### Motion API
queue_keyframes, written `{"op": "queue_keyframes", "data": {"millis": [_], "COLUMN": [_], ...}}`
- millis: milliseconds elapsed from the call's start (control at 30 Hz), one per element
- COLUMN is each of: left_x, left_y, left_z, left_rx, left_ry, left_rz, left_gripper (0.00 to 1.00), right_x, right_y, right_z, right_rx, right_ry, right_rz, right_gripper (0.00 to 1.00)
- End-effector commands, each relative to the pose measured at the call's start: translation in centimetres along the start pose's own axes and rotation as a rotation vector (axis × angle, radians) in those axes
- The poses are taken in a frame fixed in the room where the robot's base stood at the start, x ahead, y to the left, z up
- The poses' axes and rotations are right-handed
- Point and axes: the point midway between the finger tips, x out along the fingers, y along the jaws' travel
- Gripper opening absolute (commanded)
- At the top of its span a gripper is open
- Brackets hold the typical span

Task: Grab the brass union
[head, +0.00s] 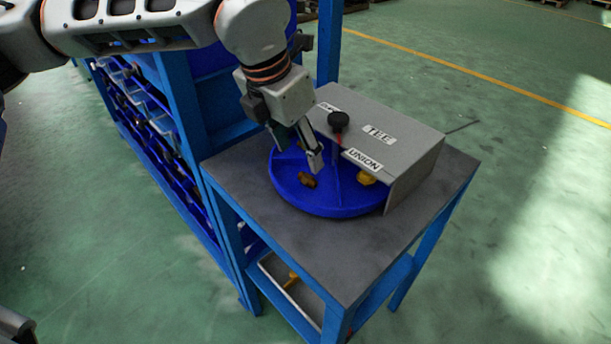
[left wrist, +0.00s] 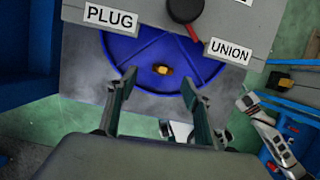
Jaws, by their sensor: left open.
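A small brown-brass fitting (head: 307,180) lies in an open compartment of the round blue tray (head: 323,205). It also shows in the left wrist view (left wrist: 161,69). A yellower brass piece (head: 367,177) sits across a divider, partly under the grey cover, below the UNION label (head: 362,159). I cannot tell by shape which piece is the union. My left gripper (head: 304,153) is open, above the tray and close to the brown-brass fitting. In the left wrist view the fitting shows between and beyond the fingers (left wrist: 158,84), with nothing held.
The grey cover (head: 409,150) hides the tray's far part and carries TEE and PLUG labels and a black knob (head: 339,121) with a red pointer. A blue-framed stand (head: 340,255) with a dark top holds it all. A blue shelf rack (head: 180,150) stands close at left.

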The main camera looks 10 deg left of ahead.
Motion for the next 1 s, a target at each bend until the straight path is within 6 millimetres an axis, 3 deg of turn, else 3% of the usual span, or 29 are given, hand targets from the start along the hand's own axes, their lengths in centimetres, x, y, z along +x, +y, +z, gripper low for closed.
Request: {"op": "queue_keyframes", "data": {"millis": [267,500,767,933,1000], "left_x": [2.5,5.9,6.2,6.2,6.2], "left_y": [-0.4,-0.8,-0.7,-0.7,-0.7], "left_z": [-0.3,-0.6,-0.4,-0.5,-0.5], "left_rx": [0.002,0.000,0.001,0.001,0.001], "left_ry": [0.003,0.004,-0.001,-0.001,-0.001], "left_rz": [-0.003,-0.004,-0.003,-0.003,-0.003], "left_gripper": [0.50,0.50,0.50,0.11,0.08], "right_x": [0.0,0.2,0.4,0.4,0.4], "right_y": [-0.2,-0.2,0.1,0.1,0.1], "right_z": [0.8,1.1,0.5,0.5,0.5], "right_rx": [-0.002,-0.005,-0.008,-0.008,-0.007], "right_ry": [-0.012,-0.015,-0.005,-0.005,-0.005], "right_rz": [-0.003,-0.002,0.003,0.003,0.003], "right_gripper": [0.40,0.40,0.40,0.40,0.40]}}
